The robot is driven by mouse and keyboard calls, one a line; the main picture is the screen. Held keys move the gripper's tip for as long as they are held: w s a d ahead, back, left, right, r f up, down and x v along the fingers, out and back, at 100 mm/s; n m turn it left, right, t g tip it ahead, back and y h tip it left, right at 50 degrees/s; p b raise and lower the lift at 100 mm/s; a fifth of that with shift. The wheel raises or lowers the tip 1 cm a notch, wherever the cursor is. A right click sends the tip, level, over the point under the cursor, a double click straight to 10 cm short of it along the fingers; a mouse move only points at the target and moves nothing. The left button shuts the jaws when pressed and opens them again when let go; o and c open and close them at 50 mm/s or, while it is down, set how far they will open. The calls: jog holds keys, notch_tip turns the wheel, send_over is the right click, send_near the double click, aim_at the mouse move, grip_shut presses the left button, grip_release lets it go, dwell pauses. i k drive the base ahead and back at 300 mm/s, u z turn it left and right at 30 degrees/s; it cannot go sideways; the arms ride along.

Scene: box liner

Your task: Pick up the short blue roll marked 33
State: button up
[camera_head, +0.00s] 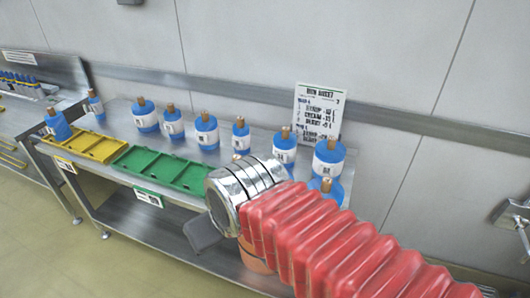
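Several blue rolls with brown cores and white labels stand upright on a steel table. They include rolls at the left (145,115), (172,122), the middle (206,130), (240,135), and the right (284,146), (328,158). Their heights and widths differ. The label numbers are too small to read, so I cannot tell which roll is marked 33. My red arm with a silver collar reaches in from the lower right and partly hides a roll at the right. A dark grey part of my gripper (203,232) shows in front of the table; its fingers are not clear.
A yellow tray (90,145) and a green tray (160,170) lie along the table's front edge. Two more blue rolls (57,125), (95,103) stand at the left end. A printed sign (319,110) stands at the back by the wall rail. Open floor lies at the lower left.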

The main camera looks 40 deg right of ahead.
aim_at(284, 144)
jog(key=u, duration=0.55)
jog(key=i, duration=1)
jog(key=u, duration=0.1)
